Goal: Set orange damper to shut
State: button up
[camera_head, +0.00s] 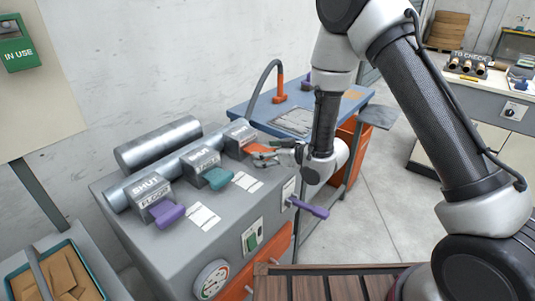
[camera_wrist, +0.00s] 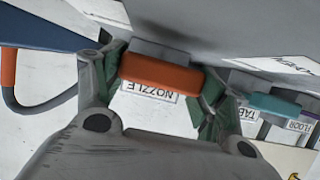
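The orange damper handle (camera_head: 257,148) is the farthest of three on the grey machine, at the right end of the row. In the wrist view the orange handle (camera_wrist: 160,71) lies crosswise between my fingers, above an upside-down NOZZLE label (camera_wrist: 150,92). In the wrist view my gripper (camera_wrist: 160,82) has a finger close to each end of the handle; firm contact is not clear.
A purple handle (camera_head: 167,213) sits by a block marked SHUT. Another purple lever (camera_head: 309,208) sticks out from the machine's side. A blue table (camera_head: 336,105) stands behind; a gauge (camera_head: 212,280) is on the front.

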aim_at(258, 149)
jog(key=c, duration=0.5)
jog(key=shift+w+a, duration=0.85)
jog(key=shift+a, duration=0.3)
jog(key=o, duration=1.4)
jog(key=shift+w+a, duration=0.1)
jog(key=shift+o, duration=0.2)
jog(key=v, duration=0.7)
jog(key=shift+s+r, duration=0.15)
jog(key=shift+s, duration=0.05)
jog(key=shift+w+d, duration=0.1)
jog(key=shift+d, duration=0.2)
